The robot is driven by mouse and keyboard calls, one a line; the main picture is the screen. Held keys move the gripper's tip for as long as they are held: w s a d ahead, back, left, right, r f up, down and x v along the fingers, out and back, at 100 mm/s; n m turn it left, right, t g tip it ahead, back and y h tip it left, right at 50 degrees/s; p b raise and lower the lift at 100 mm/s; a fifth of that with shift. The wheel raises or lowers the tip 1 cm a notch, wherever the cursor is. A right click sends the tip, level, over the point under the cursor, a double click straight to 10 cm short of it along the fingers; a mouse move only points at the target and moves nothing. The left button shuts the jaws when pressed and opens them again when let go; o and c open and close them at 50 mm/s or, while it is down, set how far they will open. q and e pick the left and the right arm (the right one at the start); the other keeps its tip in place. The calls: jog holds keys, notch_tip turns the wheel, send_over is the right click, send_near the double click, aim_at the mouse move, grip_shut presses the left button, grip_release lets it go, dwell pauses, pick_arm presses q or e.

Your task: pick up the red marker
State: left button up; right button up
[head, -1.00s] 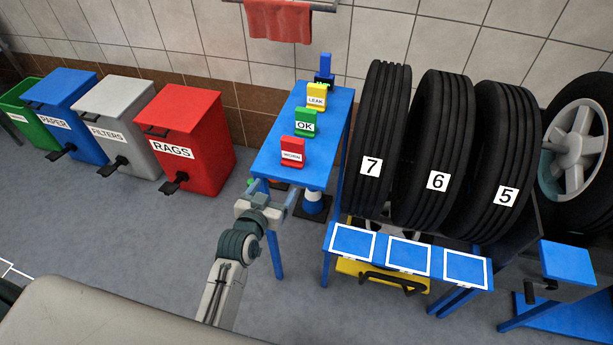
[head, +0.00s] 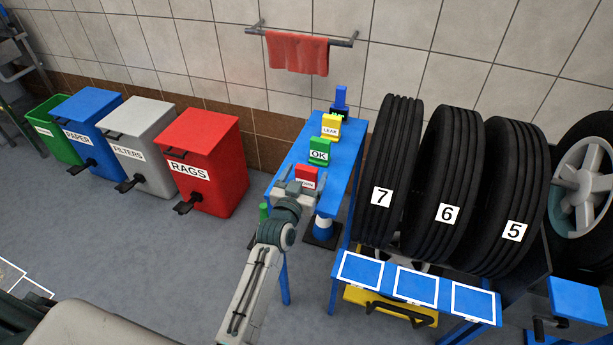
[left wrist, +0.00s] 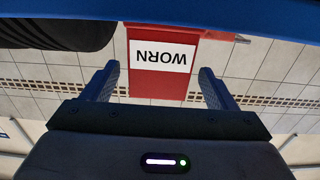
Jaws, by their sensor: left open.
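The red marker (head: 307,171) stands at the near end of the narrow blue table (head: 340,165). My left gripper (head: 296,187) is open and close in front of it, hiding part of its lower front. In the left wrist view the red marker (left wrist: 160,86) appears upside down, with a white label reading WORN. There it shows between the two open fingers of my left gripper (left wrist: 158,71), with gaps at both sides. I cannot tell how deep it is between them. My right gripper is out of view.
A green OK marker (head: 320,145) and a yellow LEAK marker (head: 331,121) stand behind on the same table. The tyre numbered 7 (head: 392,160) is close to the table's right. The red RAGS bin (head: 215,150) is to the left, with open floor between.

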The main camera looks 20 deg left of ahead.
aim_at(305, 176)
pick_arm(q)
jog(key=shift+w+p, duration=0.3)
jog(key=shift+w, duration=1.25)
jog(key=shift+c, duration=0.4)
jog(key=shift+d, duration=0.1)
jog(key=c, duration=1)
jog(key=shift+r, duration=0.15)
